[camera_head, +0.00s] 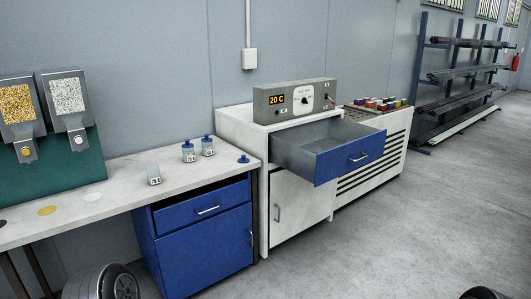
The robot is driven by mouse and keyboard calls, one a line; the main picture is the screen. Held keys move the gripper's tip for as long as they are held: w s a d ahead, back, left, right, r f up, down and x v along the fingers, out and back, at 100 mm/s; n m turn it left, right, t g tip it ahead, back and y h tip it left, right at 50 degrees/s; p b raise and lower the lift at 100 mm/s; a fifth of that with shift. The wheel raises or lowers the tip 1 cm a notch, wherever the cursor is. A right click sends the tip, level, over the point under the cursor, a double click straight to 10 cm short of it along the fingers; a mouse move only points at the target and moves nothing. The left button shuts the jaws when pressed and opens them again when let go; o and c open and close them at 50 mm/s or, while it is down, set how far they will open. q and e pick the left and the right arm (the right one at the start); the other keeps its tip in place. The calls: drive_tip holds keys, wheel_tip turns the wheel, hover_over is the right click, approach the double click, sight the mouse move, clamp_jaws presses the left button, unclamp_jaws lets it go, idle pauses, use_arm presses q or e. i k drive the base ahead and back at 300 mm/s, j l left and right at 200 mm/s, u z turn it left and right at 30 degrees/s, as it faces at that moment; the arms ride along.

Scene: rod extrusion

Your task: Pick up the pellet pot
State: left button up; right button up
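Three small clear pots with white labels stand upright on the pale bench. The nearest pot (153,175) has no cap on. The other two, a middle pot (188,152) and a right pot (207,146), wear blue caps. A loose blue cap (243,159) lies at the bench's right end. I cannot tell from the picture which one is the pellet pot, and the label print is too small to read surely. Neither of my grippers can be made out in this view.
Two pellet dispensers (66,97) stand on a green block at the left. Yellow (47,210) and white discs mark the bench. A grey control box (293,101) reads 20 C. The drawer (349,159) below it is pulled open.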

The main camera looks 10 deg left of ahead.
sight(153, 171)
drive_tip(key=i+u, duration=0.15)
drive_tip(key=i, duration=0.35)
drive_tip(key=i+l+u, duration=0.15)
drive_tip(key=i, duration=0.3)
drive_tip(key=i+l+u, duration=0.15)
drive_tip(key=i, duration=0.35)
drive_tip(key=i+l+u, duration=0.15)
drive_tip(key=i, duration=0.3)
drive_tip(key=i+l+u, duration=0.15)
drive_tip(key=i+l, duration=0.2)
drive_tip(key=i, duration=0.1)
